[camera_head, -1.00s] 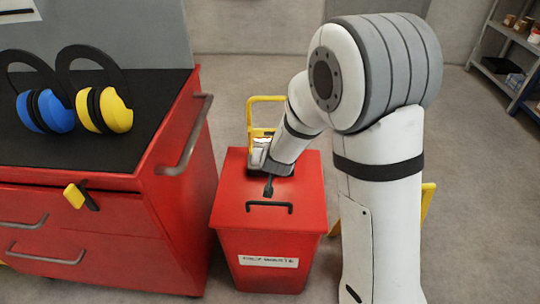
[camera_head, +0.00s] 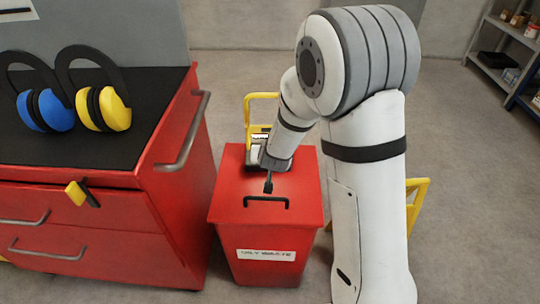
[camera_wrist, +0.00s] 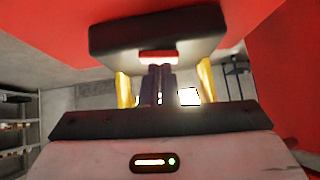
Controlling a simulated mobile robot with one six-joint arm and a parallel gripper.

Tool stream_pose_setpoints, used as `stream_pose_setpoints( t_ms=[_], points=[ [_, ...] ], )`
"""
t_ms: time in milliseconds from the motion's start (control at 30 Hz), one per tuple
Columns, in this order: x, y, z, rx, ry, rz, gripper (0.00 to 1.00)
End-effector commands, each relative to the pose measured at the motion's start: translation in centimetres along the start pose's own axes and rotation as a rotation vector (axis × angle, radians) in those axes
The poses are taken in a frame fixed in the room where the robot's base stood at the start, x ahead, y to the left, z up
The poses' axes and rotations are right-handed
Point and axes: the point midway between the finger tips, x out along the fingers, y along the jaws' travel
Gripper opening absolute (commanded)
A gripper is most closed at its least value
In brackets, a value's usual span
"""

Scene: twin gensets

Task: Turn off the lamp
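A yellow-framed stand (camera_head: 262,96), which looks like a work lamp, is on the floor behind the red bin. A small pale part of it shows beside my wrist, and my arm hides much of the rest. In the wrist view, yellow posts (camera_wrist: 207,80) and a bright white panel (camera_wrist: 189,96) show beyond my fingers; I cannot tell for sure if this is the lamp's lit face. My gripper (camera_head: 268,187) points down above the bin's lid, near its handle. In the wrist view its dark fingers (camera_wrist: 158,84) look close together, with nothing visible between them.
The red bin (camera_head: 265,225) with a black handle and white label stands under my gripper. A red tool cabinet (camera_head: 95,235) with ear defenders (camera_head: 104,108) on top is at the left. Another yellow frame (camera_head: 417,205) is partly behind my arm. Shelves (camera_head: 505,60) stand far right.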

Motion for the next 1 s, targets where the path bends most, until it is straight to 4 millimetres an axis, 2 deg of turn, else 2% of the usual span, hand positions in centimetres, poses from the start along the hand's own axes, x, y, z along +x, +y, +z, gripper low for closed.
stream_pose_setpoints(
  t_ms=[167,367,533,800,1000],
  points=[
    [-0.1,0.1,0.1,0.000,-0.005,0.001,0.00],
    [-1.5,0.1,-1.4,0.001,-0.002,0.001,0.00],
    [-3.8,0.4,-3.6,0.002,0.000,0.002,0.00],
    [-9.9,0.6,-3.1,0.002,0.001,0.000,0.00],
    [-12.3,0.8,-3.0,0.002,0.001,0.001,0.00]
  ],
)
